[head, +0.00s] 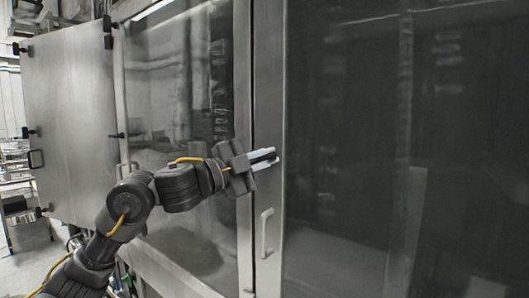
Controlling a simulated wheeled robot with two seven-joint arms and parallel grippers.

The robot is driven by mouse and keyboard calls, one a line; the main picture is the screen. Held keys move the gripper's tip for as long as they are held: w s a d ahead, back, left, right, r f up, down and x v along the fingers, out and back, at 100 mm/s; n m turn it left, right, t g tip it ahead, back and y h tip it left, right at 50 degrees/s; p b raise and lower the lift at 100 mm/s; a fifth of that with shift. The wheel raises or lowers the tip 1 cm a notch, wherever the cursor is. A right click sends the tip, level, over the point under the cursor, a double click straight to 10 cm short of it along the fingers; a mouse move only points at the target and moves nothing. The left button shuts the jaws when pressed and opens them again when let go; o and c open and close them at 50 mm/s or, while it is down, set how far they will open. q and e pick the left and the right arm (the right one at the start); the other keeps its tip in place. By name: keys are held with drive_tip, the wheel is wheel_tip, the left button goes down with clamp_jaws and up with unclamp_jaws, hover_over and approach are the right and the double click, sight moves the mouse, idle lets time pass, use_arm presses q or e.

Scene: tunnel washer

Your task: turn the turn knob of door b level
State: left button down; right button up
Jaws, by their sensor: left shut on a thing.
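My left gripper (265,160) is shut at the metal post between two glass panels. Its pale fingers are closed on the small turn knob, which they hide almost wholly; I cannot tell the knob's angle. The knob sits on the left frame of the large dark glass door (355,130) on the right, above its pale bar handle (267,233). No letter shows to confirm that this is door b. My right gripper is not in view.
Another glass panel (180,100) lies behind my left arm. A plain metal door (70,125) with black latches stands at the left. Shelving (15,190) shows at the far left. The space before the right door looks clear.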

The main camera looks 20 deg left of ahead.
use_arm(q)
drive_tip(key=m, duration=0.2)
drive_tip(key=m+g+p, duration=0.1)
drive_tip(key=m, duration=0.2)
drive_tip(key=shift+f+m+g+y, duration=0.3)
drive_tip(key=shift+g+y, duration=0.1)
idle(0.3)
drive_tip(key=c, duration=1.5)
unclamp_jaws()
drive_tip(key=shift+s+a, duration=0.1)
drive_tip(key=shift+s, duration=0.05)
drive_tip(key=b+v, duration=0.4)
drive_tip(key=v, duration=0.6)
drive_tip(key=shift+s+a+r, duration=0.1)
drive_tip(key=shift+a, duration=0.05)
